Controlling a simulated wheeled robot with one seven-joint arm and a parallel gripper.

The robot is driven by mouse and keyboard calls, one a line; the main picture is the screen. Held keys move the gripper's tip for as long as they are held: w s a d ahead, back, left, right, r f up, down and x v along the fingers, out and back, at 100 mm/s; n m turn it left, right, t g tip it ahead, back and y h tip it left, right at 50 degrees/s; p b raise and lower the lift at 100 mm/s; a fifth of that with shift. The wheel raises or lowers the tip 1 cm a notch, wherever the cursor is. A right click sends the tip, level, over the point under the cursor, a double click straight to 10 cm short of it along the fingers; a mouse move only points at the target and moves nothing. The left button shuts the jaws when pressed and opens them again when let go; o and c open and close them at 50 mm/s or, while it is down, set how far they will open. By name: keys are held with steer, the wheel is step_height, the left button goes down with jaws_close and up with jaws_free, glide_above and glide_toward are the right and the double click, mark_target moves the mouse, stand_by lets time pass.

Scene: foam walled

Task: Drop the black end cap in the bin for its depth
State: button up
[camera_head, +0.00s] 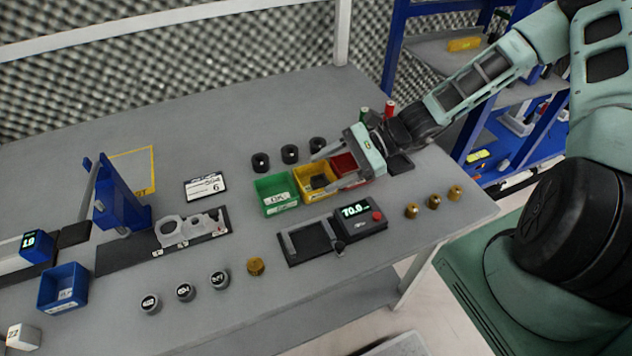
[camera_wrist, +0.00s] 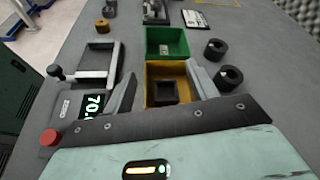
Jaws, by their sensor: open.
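A black square end cap (camera_wrist: 165,91) with a hollow middle lies inside the yellow bin (camera_wrist: 181,68) in the wrist view; the yellow bin (camera_head: 301,170) also shows in the head view. My gripper (camera_head: 322,174) is above the yellow bin, with its fingers apart on either side of it and nothing gripped. A green bin (camera_head: 264,185) stands to its left and a red bin (camera_head: 345,162) to its right, partly hidden by my gripper. The bin labels are too small to read.
Several black round parts, one of them (camera_head: 260,162), stand behind the bins. A gauge (camera_head: 359,222) reading about 70 is in front, with brass parts (camera_head: 433,202) to its right. A blue bin (camera_head: 63,288) and a blue stand (camera_head: 118,205) are at left.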

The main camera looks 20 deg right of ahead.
steer(key=b+v, duration=0.1)
steer(key=v, duration=1.6)
steer(key=shift+d, duration=0.25)
steer(key=shift+s, duration=0.1)
steer(key=s+a+r+n+g+h, duration=0.1)
steer(key=s+a+n+g+h, duration=0.3)
steer(key=a, duration=0.3)
steer(key=s+a+r+n+g+h, duration=0.2)
steer(key=a+n+h, duration=0.1)
steer(key=a+n, duration=0.35)
steer(key=s+a+r+n+t+h, duration=0.4)
steer(key=s+a+r+n+h, duration=0.2)
steer(key=s+a+n, duration=0.4)
steer(key=s+n, duration=0.1)
steer(key=n, duration=0.1)
steer(key=shift+s+a+n+t, duration=0.25)
steer(key=shift+s+n+t, duration=0.1)
steer(key=shift+s+t, duration=0.05)
